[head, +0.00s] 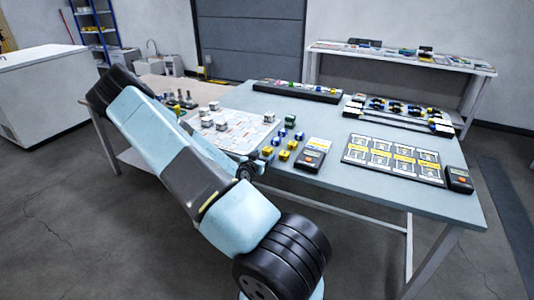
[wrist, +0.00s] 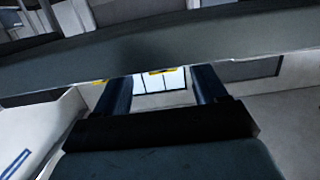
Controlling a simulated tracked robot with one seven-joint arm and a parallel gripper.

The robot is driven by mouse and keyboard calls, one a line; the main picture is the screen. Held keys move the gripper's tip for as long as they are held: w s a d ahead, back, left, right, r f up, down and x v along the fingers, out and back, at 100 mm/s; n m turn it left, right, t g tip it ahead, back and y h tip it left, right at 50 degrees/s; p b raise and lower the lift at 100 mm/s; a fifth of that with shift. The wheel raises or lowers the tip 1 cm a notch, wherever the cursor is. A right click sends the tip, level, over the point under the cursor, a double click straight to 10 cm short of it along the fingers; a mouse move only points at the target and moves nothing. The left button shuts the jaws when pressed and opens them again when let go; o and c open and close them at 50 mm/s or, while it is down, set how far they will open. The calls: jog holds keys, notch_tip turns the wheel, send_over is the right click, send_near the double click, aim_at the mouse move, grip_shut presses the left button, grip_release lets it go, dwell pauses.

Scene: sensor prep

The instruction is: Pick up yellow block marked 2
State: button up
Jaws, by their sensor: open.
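In the head view my arm covers the near left part of the table, and the gripper is not clearly visible. Small yellow patches in the wrist view cannot be identified.
Blue and green blocks (head: 290,120) stand near the yellow ones. A patterned white board (head: 240,128) with grey-white cubes lies to the left. A handheld meter (head: 311,158) and a card panel (head: 394,160) lie to the right. A long dark rack (head: 297,91) is behind.

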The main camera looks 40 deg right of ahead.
aim_at(266, 152)
jog(key=shift+r+x, duration=0.15)
jog(key=shift+x, duration=1.15)
jog(key=shift+r+x, duration=0.15)
jog(key=shift+x, duration=1.15)
jog(key=shift+w, duration=0.15)
jog(key=shift+c, duration=0.2)
jog(key=c, duration=1)
